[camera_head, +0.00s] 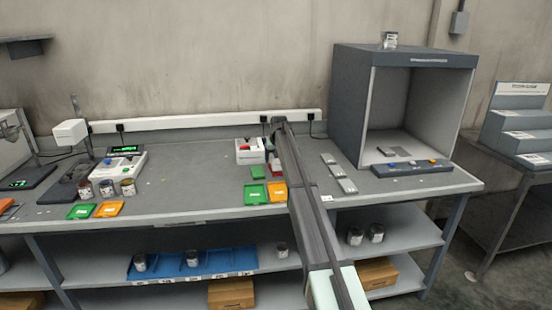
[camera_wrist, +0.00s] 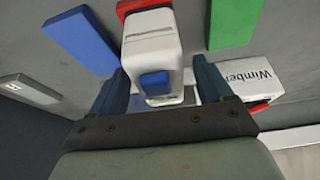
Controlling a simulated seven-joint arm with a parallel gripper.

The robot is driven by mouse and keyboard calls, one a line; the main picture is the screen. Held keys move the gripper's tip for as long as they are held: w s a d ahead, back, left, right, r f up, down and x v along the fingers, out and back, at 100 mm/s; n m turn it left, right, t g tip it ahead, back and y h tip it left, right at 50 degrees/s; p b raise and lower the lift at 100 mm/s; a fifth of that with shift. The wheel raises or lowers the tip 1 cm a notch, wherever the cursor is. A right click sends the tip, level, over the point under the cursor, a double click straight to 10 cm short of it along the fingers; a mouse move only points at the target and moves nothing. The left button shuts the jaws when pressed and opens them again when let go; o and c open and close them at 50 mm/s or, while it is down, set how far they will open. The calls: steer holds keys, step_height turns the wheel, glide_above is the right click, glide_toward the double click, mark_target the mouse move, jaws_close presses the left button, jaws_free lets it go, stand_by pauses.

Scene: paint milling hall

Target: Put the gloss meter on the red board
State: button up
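The gloss meter appears to be the white device with a blue panel (camera_wrist: 155,48) in the wrist view. My gripper (camera_wrist: 160,72) is open, with one dark blue finger on each side of it. Small gaps seem to show between the fingers and its sides. The red board (camera_wrist: 128,6) shows as a strip at the meter's far end, at the top edge of the wrist view. I cannot tell whether the meter rests on it. In the head view my arm covers most of this spot.
A blue board (camera_wrist: 78,40) and a green board (camera_wrist: 235,22) lie on either side. A white box with lettering and a red part (camera_wrist: 258,76) stands close to the right finger; it also shows in the head view (camera_head: 249,152). Grey blocks (camera_head: 338,172) lie right of my arm.

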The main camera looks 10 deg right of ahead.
steer(key=shift+r, duration=0.15)
steer(key=v, duration=1.2)
